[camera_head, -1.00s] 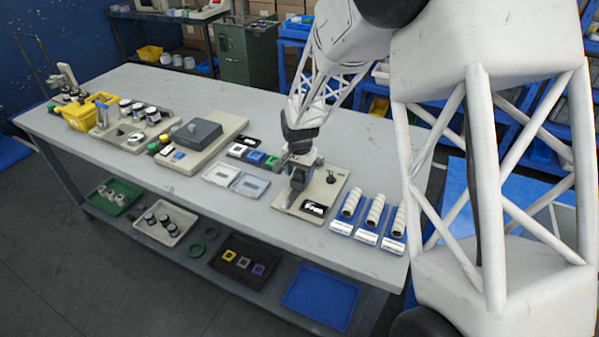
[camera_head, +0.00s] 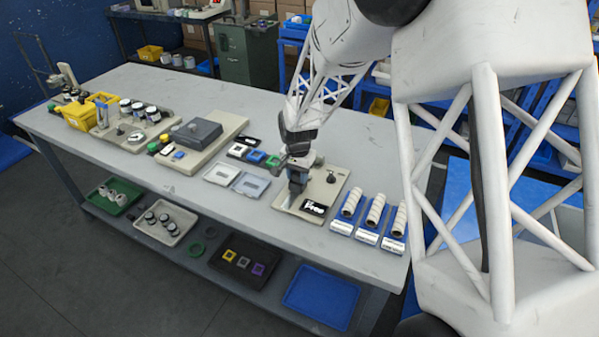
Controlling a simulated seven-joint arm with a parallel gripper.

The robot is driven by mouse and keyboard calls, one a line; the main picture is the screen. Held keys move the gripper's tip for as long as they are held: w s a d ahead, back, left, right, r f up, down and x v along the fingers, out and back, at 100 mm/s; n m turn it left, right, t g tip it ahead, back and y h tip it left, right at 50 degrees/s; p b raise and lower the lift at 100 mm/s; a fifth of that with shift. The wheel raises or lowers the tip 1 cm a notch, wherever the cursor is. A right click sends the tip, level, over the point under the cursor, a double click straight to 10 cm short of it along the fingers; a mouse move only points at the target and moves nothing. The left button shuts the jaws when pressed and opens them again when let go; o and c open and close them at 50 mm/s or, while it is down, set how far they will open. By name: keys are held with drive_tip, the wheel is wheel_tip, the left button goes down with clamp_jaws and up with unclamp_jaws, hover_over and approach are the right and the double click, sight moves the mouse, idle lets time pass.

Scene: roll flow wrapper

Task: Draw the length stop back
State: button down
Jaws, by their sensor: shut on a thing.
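My gripper (camera_head: 294,196) is at a beige flat station (camera_head: 333,188) on the right part of the long grey table. It points down and is shut on a small part at the station's left side, which I take to be the length stop. The fingers and wrist hide most of that part. A black label plate with white marks (camera_head: 313,207) lies at the station's front, just right of the fingers. A small dark knob (camera_head: 331,177) stands on the station behind the plate.
Three blue holders with white rolls (camera_head: 371,220) stand right of the station. Two pale trays (camera_head: 250,184) and black, blue and green blocks (camera_head: 256,157) lie to its left. A dark grey box on a beige base (camera_head: 196,133) is further left. The front table strip is clear.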

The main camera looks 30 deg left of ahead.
drive_tip(key=shift+s, duration=1.6)
drive_tip(key=c, duration=0.7)
unclamp_jaws()
drive_tip(key=shift+r, duration=0.1)
drive_tip(key=shift+r, duration=3.8)
